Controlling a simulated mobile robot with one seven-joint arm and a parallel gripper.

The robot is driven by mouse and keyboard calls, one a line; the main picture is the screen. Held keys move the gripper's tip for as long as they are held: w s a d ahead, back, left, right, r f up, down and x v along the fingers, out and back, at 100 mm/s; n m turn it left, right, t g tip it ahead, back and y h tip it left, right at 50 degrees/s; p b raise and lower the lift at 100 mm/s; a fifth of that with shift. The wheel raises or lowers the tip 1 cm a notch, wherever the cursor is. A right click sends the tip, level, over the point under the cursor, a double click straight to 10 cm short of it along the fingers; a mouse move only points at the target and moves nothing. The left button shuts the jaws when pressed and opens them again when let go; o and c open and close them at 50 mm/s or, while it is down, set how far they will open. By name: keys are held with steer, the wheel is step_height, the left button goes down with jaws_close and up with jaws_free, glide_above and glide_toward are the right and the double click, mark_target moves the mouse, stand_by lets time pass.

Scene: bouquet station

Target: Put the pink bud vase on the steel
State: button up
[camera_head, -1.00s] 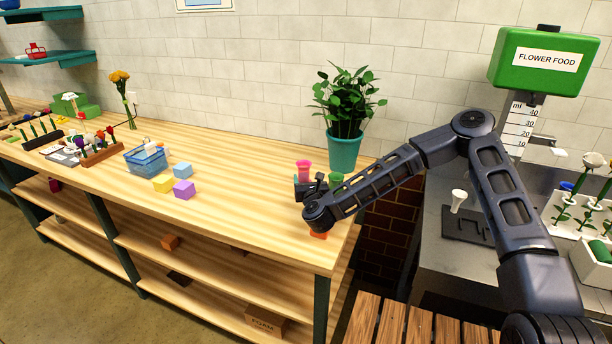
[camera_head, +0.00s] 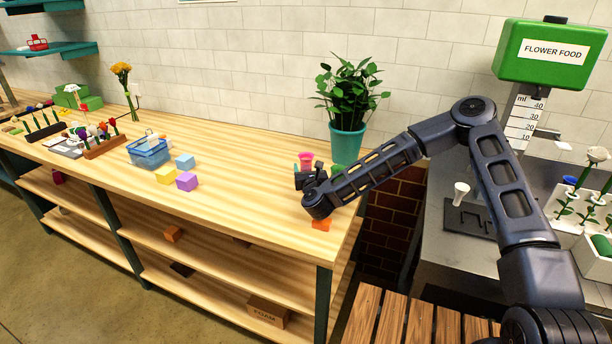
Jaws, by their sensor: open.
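The pink bud vase (camera_head: 306,157) stands near the right end of the wooden bench. Only its flared pink top shows, and my gripper hides its lower part. My gripper (camera_head: 308,175) is open at the vase, in front of it in the picture. I cannot tell whether the fingers are around it or touching it. The steel (camera_head: 483,256) is the grey counter to the right of the bench, beyond a gap. My arm reaches across from the right.
A green piece (camera_head: 340,172) stands just right of the vase, partly behind my arm. A potted plant (camera_head: 347,142) is behind. An orange block (camera_head: 321,223) lies below my wrist. The steel carries a dark mat with a white vase (camera_head: 460,190) and a flower rack (camera_head: 575,208).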

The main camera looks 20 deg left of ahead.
mark_target(305, 158)
steer(key=shift+x, duration=3.85)
steer(key=shift+w+d+f, duration=0.1)
steer(key=shift+f, duration=0.05)
jaws_close()
step_height(305, 158, up, 20)
steer(key=w+d+n+g+y, duration=0.1)
steer(key=d+y, duration=0.1)
steer(key=d, duration=1.1)
steer(key=shift+w+f+n+g, duration=0.2)
steer(key=shift+n+g, duration=0.1)
steer(key=shift+n, duration=0.1)
